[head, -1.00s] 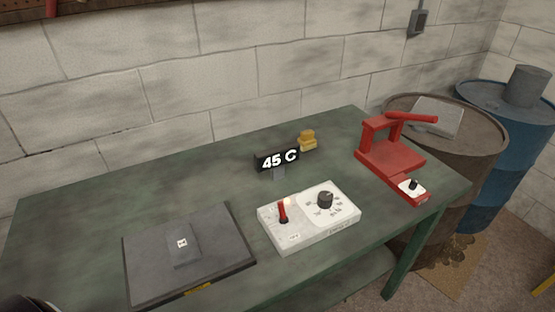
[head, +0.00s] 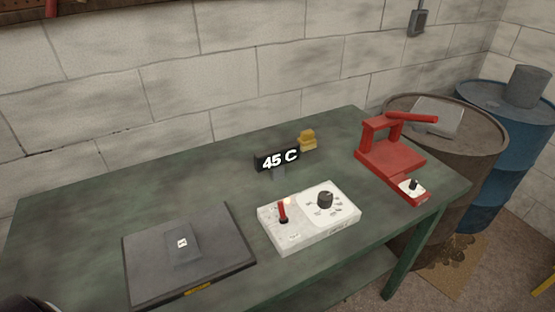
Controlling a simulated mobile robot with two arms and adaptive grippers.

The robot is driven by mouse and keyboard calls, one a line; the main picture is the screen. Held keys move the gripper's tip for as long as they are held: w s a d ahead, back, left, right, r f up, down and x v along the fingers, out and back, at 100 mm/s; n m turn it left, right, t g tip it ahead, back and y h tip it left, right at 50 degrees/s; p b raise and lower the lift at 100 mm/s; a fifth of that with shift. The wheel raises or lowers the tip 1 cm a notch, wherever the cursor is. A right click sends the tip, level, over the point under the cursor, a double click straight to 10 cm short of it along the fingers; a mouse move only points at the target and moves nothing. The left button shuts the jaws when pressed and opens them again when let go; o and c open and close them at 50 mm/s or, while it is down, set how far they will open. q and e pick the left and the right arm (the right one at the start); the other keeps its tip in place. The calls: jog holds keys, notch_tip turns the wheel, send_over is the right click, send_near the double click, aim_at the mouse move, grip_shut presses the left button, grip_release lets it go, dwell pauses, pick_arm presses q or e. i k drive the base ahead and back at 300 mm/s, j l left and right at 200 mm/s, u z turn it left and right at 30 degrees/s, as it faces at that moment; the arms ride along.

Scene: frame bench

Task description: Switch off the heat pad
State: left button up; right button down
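A flat dark grey pad (head: 220,266) lies at the front left of the green bench, with a smaller grey block (head: 183,246) bearing a white label on top. A white control box (head: 310,238) sits to its right. The box has a red lever (head: 282,210) standing nearly upright on its left half and a black knob (head: 324,200) on a marked dial on its right half. A black display (head: 277,161) behind the box reads 45 C. Neither gripper shows; a dark rounded part at the bottom left corner cannot be identified for sure.
The green bench (head: 100,208) is clear at the back left. A yellow block (head: 307,140) stands beside the display. A red press-like stand (head: 390,157) with a black switch (head: 413,185) is at the right end. A brown barrel (head: 480,150) and a blue barrel (head: 520,120) stand beyond.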

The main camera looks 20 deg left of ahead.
aim_at(283, 220)
jog(key=k+u, duration=0.25)
jog(key=k, duration=0.2)
jog(key=k+u, duration=0.3)
jog(key=k, duration=0.15)
